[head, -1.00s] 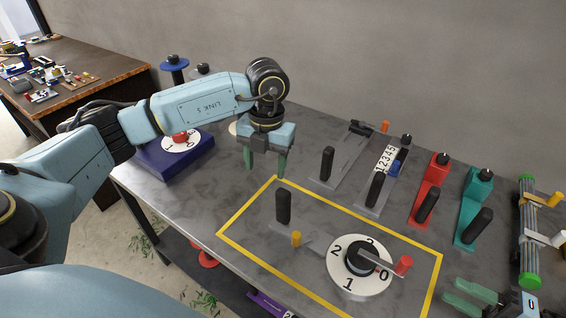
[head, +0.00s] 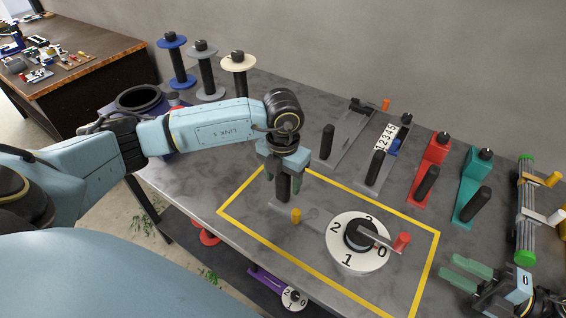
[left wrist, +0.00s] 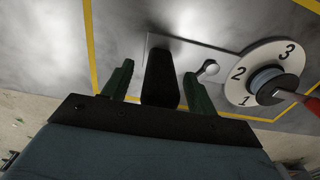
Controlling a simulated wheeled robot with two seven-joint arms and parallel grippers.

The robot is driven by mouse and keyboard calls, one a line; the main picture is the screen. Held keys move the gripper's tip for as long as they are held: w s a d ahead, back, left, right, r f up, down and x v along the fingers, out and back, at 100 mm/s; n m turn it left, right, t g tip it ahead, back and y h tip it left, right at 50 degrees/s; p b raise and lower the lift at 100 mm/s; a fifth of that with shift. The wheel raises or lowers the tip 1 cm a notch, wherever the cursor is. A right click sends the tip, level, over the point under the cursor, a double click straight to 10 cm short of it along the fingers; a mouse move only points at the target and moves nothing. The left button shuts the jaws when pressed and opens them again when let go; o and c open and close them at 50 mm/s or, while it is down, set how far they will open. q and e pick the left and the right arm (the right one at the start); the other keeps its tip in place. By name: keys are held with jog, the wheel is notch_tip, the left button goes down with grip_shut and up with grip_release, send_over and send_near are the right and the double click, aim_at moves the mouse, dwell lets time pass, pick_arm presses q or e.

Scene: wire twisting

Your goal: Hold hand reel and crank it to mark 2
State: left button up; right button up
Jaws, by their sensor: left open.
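The hand reel lies inside the yellow outline, with a black upright handle (head: 284,186), a yellow knob (head: 296,215) and a white numbered dial (head: 343,258). Its crank arm ends in a red knob (head: 401,242) near the 0 mark. My left gripper (head: 283,187) is open, with its green fingers on either side of the black handle. In the left wrist view the handle (left wrist: 160,80) stands between the two fingers, with gaps visible on both sides. My right gripper (head: 470,277) is at the lower right, its green fingers apart and empty.
Behind the outline stand several tools, including a red one (head: 431,165) and a teal one (head: 474,185). Spools (head: 239,70) stand at the back left. A roller frame (head: 527,215) is at the right, close to my right gripper. The yellow outline (head: 250,237) is flat on the table.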

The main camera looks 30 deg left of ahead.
pick_arm(q)
jog(key=shift+f, duration=0.85)
